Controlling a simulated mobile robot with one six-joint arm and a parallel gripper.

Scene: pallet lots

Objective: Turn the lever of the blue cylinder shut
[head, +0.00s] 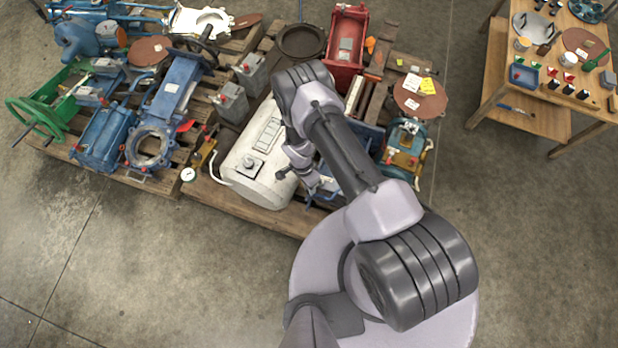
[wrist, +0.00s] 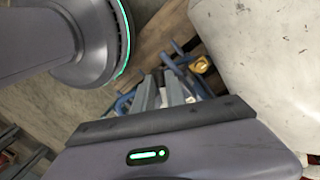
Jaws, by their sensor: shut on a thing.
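My gripper (head: 318,184) reaches down beside the white tank, at the front of the pallet. In the wrist view its two grey fingers (wrist: 160,90) are close together, shut on a small part that they mostly cover, which I take to be the lever. Parts of the blue cylinder (wrist: 184,56) show around the fingertips, with a yellow piece (wrist: 201,65) just beyond. In the head view, blue metal (head: 328,188) shows beside my gripper, and my arm hides much of the rest. I cannot tell the lever's angle.
The white tank (head: 262,178) stands close to the left of my gripper. Blue and green machine parts crowd the left pallet. A red housing (head: 347,45) lies behind my arm. A wooden table (head: 500,70) stands at the right. The floor in front is clear.

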